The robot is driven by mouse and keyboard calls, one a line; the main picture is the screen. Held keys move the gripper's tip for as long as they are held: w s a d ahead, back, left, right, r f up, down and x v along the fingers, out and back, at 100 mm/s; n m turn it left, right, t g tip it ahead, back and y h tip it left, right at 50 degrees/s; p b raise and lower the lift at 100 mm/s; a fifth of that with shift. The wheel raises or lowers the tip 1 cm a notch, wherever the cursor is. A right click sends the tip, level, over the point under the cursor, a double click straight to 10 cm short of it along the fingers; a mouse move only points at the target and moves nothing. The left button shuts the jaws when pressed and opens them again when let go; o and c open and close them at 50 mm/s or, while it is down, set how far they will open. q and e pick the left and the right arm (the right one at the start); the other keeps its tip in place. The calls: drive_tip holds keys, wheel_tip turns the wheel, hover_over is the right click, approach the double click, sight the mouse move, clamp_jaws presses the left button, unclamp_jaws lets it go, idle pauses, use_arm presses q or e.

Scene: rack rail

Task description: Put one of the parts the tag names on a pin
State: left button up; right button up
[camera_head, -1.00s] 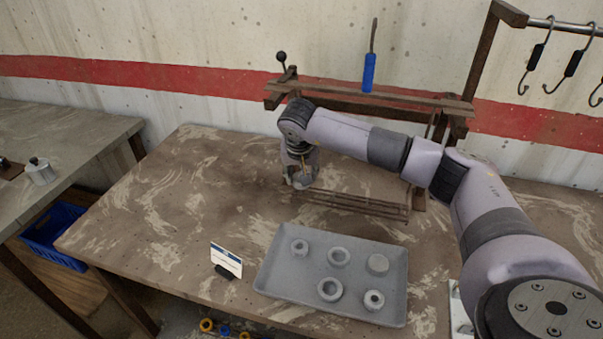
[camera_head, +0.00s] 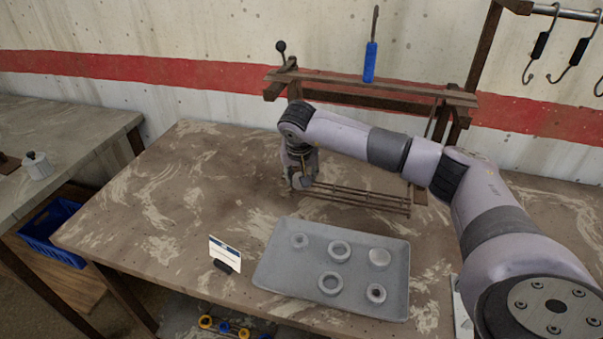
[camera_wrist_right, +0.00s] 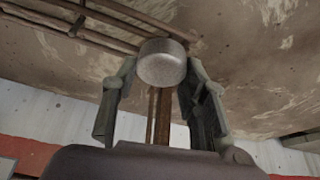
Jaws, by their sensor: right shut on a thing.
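My right gripper (camera_head: 302,182) is at the left end of the rack's low rods (camera_head: 365,200), above the brown table. In the right wrist view it is shut on a round grey metal part (camera_wrist_right: 162,68), which sits between the two fingers with a flat face showing. In the head view the gripper hides this part. A white tag (camera_head: 225,253) stands in a dark holder left of the tray; its print is too small to read. A grey tray (camera_head: 268,279) holds several round grey parts, among them rings (camera_head: 329,284) and a solid disc (camera_head: 379,258). Which rod is a pin is unclear.
A rusty rack frame (camera_head: 375,91) stands at the back, with a blue-handled tool (camera_head: 370,62) upright on it. Hooks (camera_head: 541,45) hang at upper right. The table's left part is clear. A side table (camera_head: 70,140) with a metal pot (camera_head: 38,166) stands left.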

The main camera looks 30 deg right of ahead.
drive_tip(key=shift+f, duration=0.15)
drive_tip(key=o, duration=1.1)
drive_tip(key=shift+o, duration=0.2)
